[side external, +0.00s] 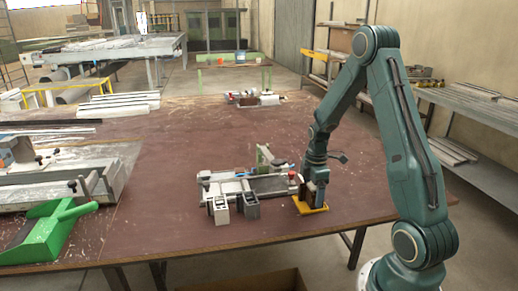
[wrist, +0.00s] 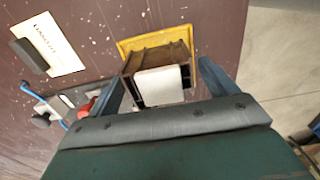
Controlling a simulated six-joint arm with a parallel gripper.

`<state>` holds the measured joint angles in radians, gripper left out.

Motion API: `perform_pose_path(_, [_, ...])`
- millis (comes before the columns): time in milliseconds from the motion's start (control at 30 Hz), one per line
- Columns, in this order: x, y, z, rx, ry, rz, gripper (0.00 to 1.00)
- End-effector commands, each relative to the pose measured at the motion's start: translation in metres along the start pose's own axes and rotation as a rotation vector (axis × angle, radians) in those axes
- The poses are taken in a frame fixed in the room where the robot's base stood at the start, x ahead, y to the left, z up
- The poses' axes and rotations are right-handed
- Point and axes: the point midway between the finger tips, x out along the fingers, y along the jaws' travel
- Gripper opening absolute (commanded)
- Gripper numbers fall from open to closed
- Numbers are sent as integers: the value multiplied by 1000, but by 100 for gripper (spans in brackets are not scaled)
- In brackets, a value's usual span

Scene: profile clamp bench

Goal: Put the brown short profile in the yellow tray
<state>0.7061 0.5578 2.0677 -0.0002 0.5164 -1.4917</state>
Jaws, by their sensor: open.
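The brown short profile (wrist: 157,58) is in the yellow tray (wrist: 125,46), with a pale block-like face (wrist: 160,86) on the side nearest the wrist camera. In the side view the yellow tray (side external: 312,209) lies near the table's right front edge, with the brown profile (side external: 312,192) in it, partly hidden by my gripper. My gripper (wrist: 160,80) is open, one finger to each side of the profile, with a visible gap on the right. In the side view my gripper (side external: 316,182) is low over the tray. Whether the profile touches the tray floor is hidden.
A metal clamp fixture (side external: 245,186) stands left of the tray, with two grey profiles (side external: 221,211) (side external: 250,205) at its front. A red knob (wrist: 86,110) is close to the left finger. A green dustpan (side external: 45,228) lies far left.

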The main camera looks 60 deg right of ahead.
Motion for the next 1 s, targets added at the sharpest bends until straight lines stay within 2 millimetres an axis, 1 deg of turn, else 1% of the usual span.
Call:
perform_pose_path(167, [-7, 1, 0, 0, 0, 3, 85])
perform_pose_path(367, [-26, 1, 0, 0, 0, 4, 85])
perform_pose_path(800, [-95, 1, 0, 0, 0, 5, 85])
perform_pose_path(1000, [-116, 1, 0, 0, 0, 3, 85])
